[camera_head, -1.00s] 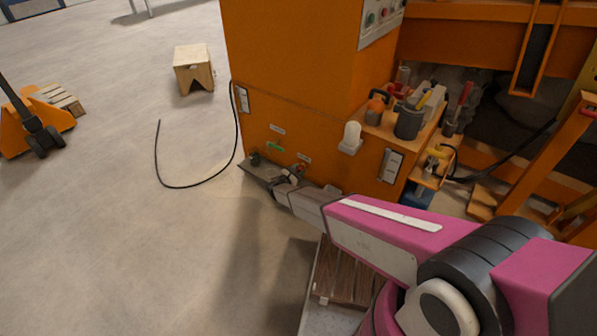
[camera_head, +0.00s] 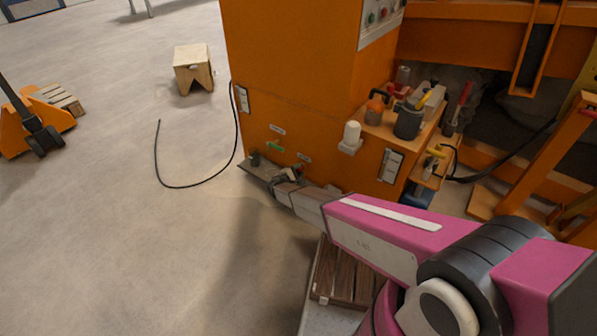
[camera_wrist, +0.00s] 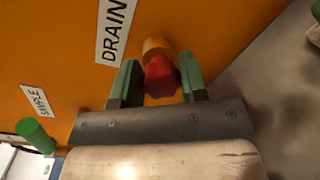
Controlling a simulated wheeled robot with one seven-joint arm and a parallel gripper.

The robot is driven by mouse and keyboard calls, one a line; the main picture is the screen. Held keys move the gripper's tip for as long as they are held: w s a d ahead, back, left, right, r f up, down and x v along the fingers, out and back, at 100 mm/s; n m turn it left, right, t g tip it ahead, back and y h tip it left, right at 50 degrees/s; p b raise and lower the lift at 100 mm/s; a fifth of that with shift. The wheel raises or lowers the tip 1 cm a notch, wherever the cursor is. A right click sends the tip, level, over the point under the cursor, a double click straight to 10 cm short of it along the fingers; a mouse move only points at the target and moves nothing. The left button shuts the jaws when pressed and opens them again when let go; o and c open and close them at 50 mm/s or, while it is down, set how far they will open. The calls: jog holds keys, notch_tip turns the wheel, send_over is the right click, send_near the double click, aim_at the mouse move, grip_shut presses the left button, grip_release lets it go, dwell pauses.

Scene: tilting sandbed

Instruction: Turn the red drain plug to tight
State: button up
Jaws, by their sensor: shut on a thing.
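The red drain plug (camera_wrist: 160,78) sits in an orange fitting on the orange cabinet wall, beside the white "DRAIN" label (camera_wrist: 116,28) in the wrist view. My gripper (camera_wrist: 161,82) is at the plug, with one green-padded finger on each side of it. It is shut on the plug. The plug's far side and thread are hidden, so I cannot tell how tight it sits. In the head view my gripper (camera_head: 290,172) is low at the cabinet front, and my own wrist largely covers the plug's place.
A green part (camera_wrist: 35,136) is near the "SAMPLE" label (camera_wrist: 38,100). The orange cabinet (camera_head: 290,75) rises above my gripper. A shelf with bottles and tools (camera_head: 408,122) is to the right.

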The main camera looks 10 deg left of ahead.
jog(key=shift+m, duration=0.8)
jog(key=o, duration=0.9)
jog(key=shift+s, duration=0.1)
jog(key=v, duration=1)
jog(key=shift+s+a, duration=0.1)
jog(key=shift+s, duration=0.25)
